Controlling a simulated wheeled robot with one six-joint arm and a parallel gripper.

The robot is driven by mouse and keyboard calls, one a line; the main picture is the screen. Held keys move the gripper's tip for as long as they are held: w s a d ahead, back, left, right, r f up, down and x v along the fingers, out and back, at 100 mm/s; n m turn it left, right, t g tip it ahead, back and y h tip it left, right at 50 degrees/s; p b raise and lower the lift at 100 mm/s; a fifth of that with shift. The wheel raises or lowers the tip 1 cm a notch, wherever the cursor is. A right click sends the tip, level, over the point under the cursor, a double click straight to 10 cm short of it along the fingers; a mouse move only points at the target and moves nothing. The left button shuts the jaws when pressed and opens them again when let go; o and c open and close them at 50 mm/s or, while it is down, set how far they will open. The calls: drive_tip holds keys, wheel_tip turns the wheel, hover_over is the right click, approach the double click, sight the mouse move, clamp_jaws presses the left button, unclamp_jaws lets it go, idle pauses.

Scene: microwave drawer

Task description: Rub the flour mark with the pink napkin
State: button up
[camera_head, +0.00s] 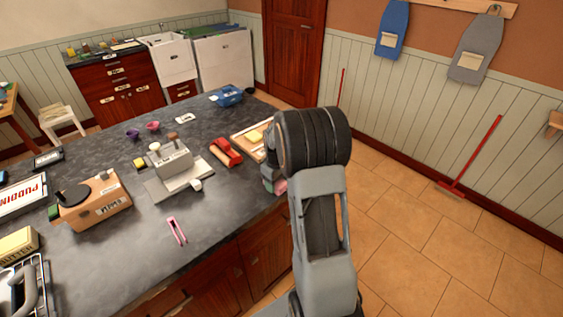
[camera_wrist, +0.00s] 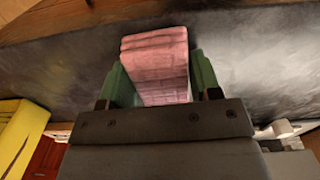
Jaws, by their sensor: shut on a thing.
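The pink napkin (camera_wrist: 155,62) is a folded pad between the two green fingers of my gripper (camera_wrist: 160,82), which is shut on it. Its far end sticks out past the fingertips over the dark grey countertop (camera_wrist: 65,70). In the head view, my gripper (camera_head: 272,181) is at the counter's right edge, partly hidden by my arm, with a bit of pink beside it. I cannot tell if the napkin touches the counter. A pale, whitish patch (camera_wrist: 265,65) lies right of the napkin in the wrist view; I cannot tell whether it is flour or glare.
A red object (camera_head: 226,152) and a board with a yellow block (camera_head: 255,136) lie near my gripper. A grey-and-white device (camera_head: 172,160), a brown box (camera_head: 93,201) and pink tongs (camera_head: 177,230) stand or lie further left. The counter around the tongs is clear.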

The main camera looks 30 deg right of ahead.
drive_tip(key=shift+d, duration=0.45)
drive_tip(key=shift+w+d+r+p, duration=0.1)
drive_tip(key=shift+d+r+p, duration=0.05)
drive_tip(key=shift+r+p, duration=0.15)
drive_tip(key=shift+w+r+p, duration=0.1)
drive_tip(key=shift+r+p, duration=0.25)
drive_tip(key=shift+r, duration=0.6)
drive_tip(key=shift+r+p, duration=0.5)
drive_tip(key=shift+r, duration=0.2)
drive_tip(key=shift+r+p, duration=1.5)
drive_tip(key=shift+r, duration=0.65)
